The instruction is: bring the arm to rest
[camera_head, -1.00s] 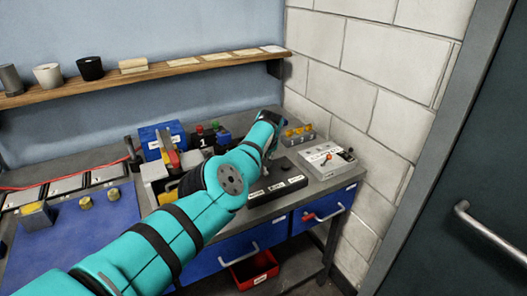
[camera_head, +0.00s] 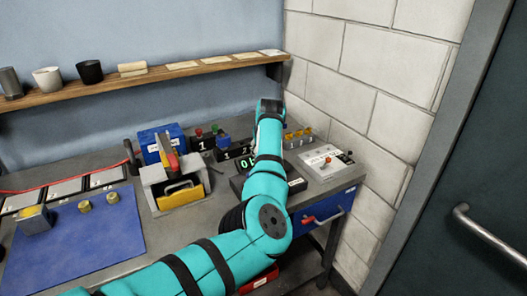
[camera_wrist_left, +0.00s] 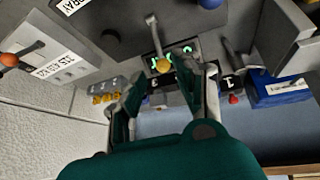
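My left arm, teal with black bands, comes in from the lower left in the head view and reaches over the bench. Its gripper (camera_head: 270,108) is at the far end, in front of the wall corner, and its fingers are hard to make out there. In the left wrist view the two fingers of the gripper (camera_wrist_left: 170,88) stand apart with no object held between them. Beyond them is a dark box with a green lit display (camera_wrist_left: 172,58). The arm partly hides this display (camera_head: 244,163) in the head view. My right gripper is in neither view.
A blue mat (camera_head: 85,240) lies left. A shelf (camera_head: 190,69) runs behind; a door (camera_head: 470,170) is right.

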